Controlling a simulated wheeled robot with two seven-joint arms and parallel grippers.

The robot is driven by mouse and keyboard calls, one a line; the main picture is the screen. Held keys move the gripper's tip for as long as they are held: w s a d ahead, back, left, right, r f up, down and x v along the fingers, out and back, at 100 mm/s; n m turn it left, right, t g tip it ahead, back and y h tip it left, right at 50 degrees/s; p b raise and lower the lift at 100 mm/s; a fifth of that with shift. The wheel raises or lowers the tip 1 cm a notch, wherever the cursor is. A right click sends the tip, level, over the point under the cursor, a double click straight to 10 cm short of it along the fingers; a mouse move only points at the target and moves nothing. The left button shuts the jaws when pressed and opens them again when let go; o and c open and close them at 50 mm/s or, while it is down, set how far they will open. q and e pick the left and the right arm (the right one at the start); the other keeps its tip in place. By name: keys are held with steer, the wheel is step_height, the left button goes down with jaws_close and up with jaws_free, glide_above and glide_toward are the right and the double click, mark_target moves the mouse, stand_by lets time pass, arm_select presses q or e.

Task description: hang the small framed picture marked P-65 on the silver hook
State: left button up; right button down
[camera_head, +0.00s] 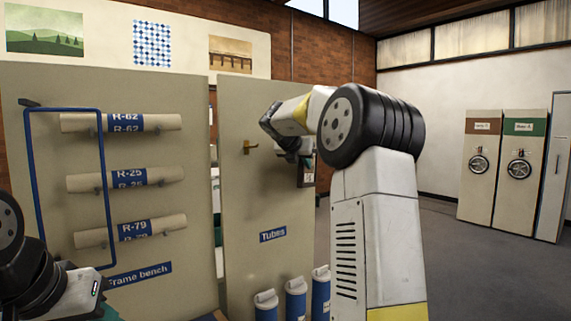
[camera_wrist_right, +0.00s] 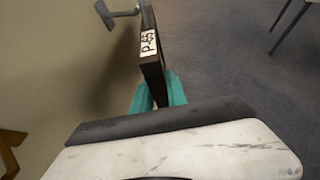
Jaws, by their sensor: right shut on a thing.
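The small framed picture (camera_wrist_right: 152,62) has a dark frame and a white label reading P-65. It is seen edge-on in the right wrist view and shows small in the head view (camera_head: 308,172). My right gripper (camera_wrist_right: 160,95) is shut on it, with teal fingers on either side. The silver hook (camera_wrist_right: 119,13) sticks out from the panel at the top of the wrist view, right beside the frame's far part. I cannot tell whether they touch. The silver hook is hidden in the head view.
A brass hook (camera_head: 250,147) is on the beige panel (camera_head: 245,200), left of my right gripper. Several blue tubes (camera_head: 295,300) stand below. Open floor (camera_head: 425,260) lies to the right.

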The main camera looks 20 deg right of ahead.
steer(key=shift+w+a, duration=0.2)
steer(key=shift+w, duration=0.3)
steer(key=shift+w+a, duration=0.15)
steer(key=shift+w, duration=0.3)
stand_by(0.5)
steer(key=shift+f, duration=0.65)
stand_by(1.1)
steer(key=c, duration=1.3)
jaws_free()
steer(key=shift+o, duration=0.2)
